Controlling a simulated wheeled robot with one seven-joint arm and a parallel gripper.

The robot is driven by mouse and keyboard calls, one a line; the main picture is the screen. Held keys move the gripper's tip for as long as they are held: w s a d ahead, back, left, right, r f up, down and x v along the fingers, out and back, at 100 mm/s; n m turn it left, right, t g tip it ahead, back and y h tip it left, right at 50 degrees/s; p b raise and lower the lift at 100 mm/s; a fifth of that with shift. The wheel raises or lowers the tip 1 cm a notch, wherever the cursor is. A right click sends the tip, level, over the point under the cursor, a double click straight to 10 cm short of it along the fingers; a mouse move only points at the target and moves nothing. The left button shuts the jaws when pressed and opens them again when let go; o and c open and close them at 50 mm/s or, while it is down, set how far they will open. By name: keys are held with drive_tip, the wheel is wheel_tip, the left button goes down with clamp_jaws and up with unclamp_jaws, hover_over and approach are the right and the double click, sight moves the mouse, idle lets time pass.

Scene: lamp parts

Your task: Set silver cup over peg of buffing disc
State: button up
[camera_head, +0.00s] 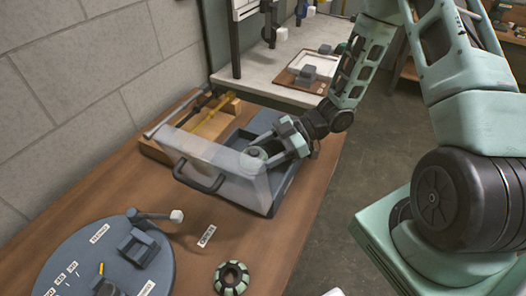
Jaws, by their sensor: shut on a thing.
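My gripper (265,150) is at the clear-lidded case, its fingers shut on a small round grey thing (256,153), which looks like the silver cup. The clear panel and the fingers partly cover it, so I cannot tell if it touches the case. A round disc with dark and pale green segments (232,279), likely the buffing disc, lies flat on the brown table at the front. Its centre looks raised or dark, and a peg is not clear at this size. My gripper is well behind the disc and apart from it.
The case's clear panel (213,160) with a dark handle stands near my gripper. A large blue-grey round plate (65,270) with blocks on it is at lower left. A white label (207,236) lies on the brown table (190,262). A brick wall borders the left.

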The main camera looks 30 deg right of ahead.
drive_tip(key=shift+f, duration=0.1)
drive_tip(key=o, duration=1.1)
drive_tip(key=shift+c, duration=0.2)
drive_tip(key=b+v, duration=0.2)
drive_tip(key=v, duration=1.5)
drive_tip(key=shift+d, duration=0.25)
drive_tip(key=shift+s, duration=0.1)
